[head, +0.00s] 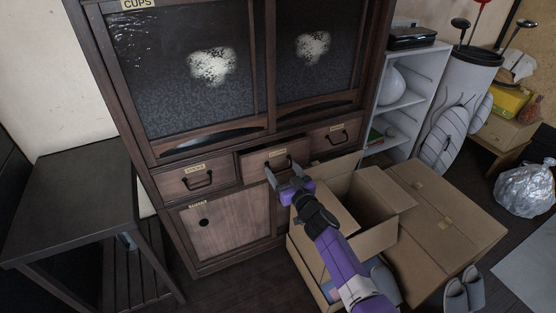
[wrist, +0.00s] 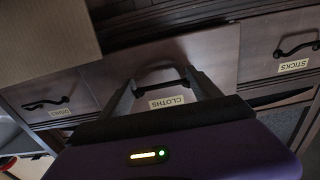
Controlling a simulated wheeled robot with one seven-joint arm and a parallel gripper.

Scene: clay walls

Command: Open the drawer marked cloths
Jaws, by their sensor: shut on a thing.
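The drawer marked cloths (head: 254,161) is the middle one of three in a row across the dark wooden cabinet. Its front stands a little proud of its neighbours, with a dark gap above it, so it looks slightly open. In the wrist view its label (wrist: 167,102) reads CLOTHS upside down. My gripper (head: 284,173) reaches the drawer front from the lower right and is shut on its dark handle (wrist: 162,69). The fingers cover part of the handle in the head view.
The sticks drawer (head: 197,180) is left and another drawer (head: 335,135) right; both look shut. Open cardboard boxes (head: 375,205) stand on the floor close to my arm, before the cabinet's right side. A dark table (head: 75,190) stands left. Some floor before the cabinet is clear.

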